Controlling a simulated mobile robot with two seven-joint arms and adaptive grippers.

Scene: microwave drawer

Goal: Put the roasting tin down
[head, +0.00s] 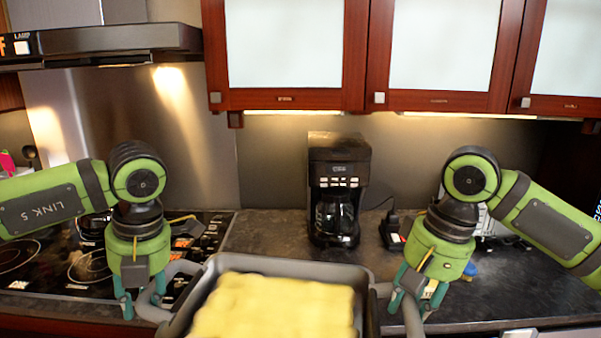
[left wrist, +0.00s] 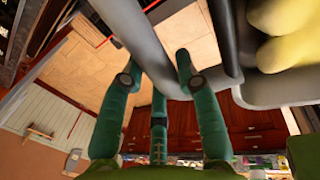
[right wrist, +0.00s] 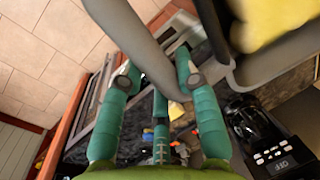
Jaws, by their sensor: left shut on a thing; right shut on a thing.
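The roasting tin (head: 214,268) is a dark grey pan with a looped handle at each end and a yellow filling. It is at the bottom centre of the head view, in front of the counter edge. My left gripper (head: 141,306) is shut on the tin's left handle (left wrist: 150,45). My right gripper (head: 408,302) is shut on its right handle (right wrist: 140,45). Both wrist views show the handle between the teal fingers. The tin's near side is cut off at the bottom of the head view.
A black coffee maker (head: 336,190) stands at the back of the dark counter (head: 270,236). Bare counter lies in front of it, behind the tin. A stove top (head: 60,262) is at the left. Small items crowd the counter behind my right gripper. Wall cabinets (head: 440,50) hang above.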

